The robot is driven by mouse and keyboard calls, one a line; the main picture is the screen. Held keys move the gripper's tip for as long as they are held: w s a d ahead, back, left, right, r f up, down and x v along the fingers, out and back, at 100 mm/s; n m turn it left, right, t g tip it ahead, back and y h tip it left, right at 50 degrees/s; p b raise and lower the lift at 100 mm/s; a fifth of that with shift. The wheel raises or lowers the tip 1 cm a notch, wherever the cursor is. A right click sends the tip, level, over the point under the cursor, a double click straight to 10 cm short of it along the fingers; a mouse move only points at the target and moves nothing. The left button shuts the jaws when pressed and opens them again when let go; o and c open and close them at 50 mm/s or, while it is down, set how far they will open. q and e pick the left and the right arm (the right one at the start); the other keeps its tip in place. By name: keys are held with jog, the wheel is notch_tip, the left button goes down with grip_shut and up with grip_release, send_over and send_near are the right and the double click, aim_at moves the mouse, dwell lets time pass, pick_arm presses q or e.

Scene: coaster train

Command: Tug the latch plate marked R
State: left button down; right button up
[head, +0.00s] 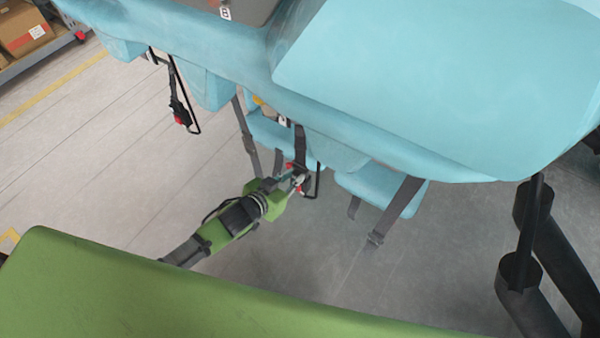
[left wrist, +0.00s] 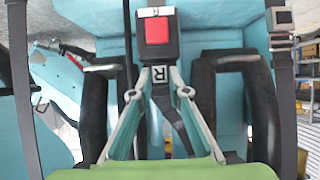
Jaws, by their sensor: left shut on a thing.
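The latch plate marked R (left wrist: 160,77) shows its label in the left wrist view, between the fingertips of my left gripper (left wrist: 160,88). My left gripper is shut on it. A dark buckle with a red button (left wrist: 157,31) sits right above the plate, close against it; I cannot tell whether the plate is seated in the buckle. In the head view my left gripper (head: 297,183) is at the near side of the blue coaster car (head: 380,85), beside a dark strap (head: 300,140). The fingers hide part of the plate there. My right gripper is not in view.
Another red-button buckle (head: 180,113) hangs from the car at the left. Loose grey straps (head: 397,207) hang by a blue seat (head: 375,187). A box (head: 28,28) sits on a cart at the far left. The floor left of the car is clear.

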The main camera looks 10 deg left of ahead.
pick_arm(q)
jog(key=c, duration=1.8)
grip_release()
jog(key=shift+r, duration=0.25)
jog(key=shift+c, duration=0.2)
jog(key=shift+f, duration=0.1)
jog(key=shift+s+a, duration=0.1)
jog(key=shift+s, duration=0.15)
jog(key=v, duration=1.2)
jog(key=s+a+f+n+g+y, duration=0.15)
jog(key=s+a+f, duration=0.35)
jog(key=f, duration=0.8)
jog(key=s+a+f+g+y, duration=0.2)
jog(key=s+a+f+g, duration=0.15)
jog(key=f, duration=1.05)
jog(key=s+f+g, duration=0.1)
jog(key=s+f, duration=0.4)
jog(key=s, duration=0.4)
jog(key=s+d+f+g, duration=0.1)
jog(key=s+f+g, duration=0.1)
jog(key=s+f, duration=0.3)
jog(key=s+d+f+g, duration=0.1)
jog(key=s+f, duration=0.5)
jog(key=s, duration=0.7)
jog(key=shift+s+d+g+y, duration=0.25)
jog(key=shift+g+y, duration=0.1)
jog(key=shift+g, duration=0.35)
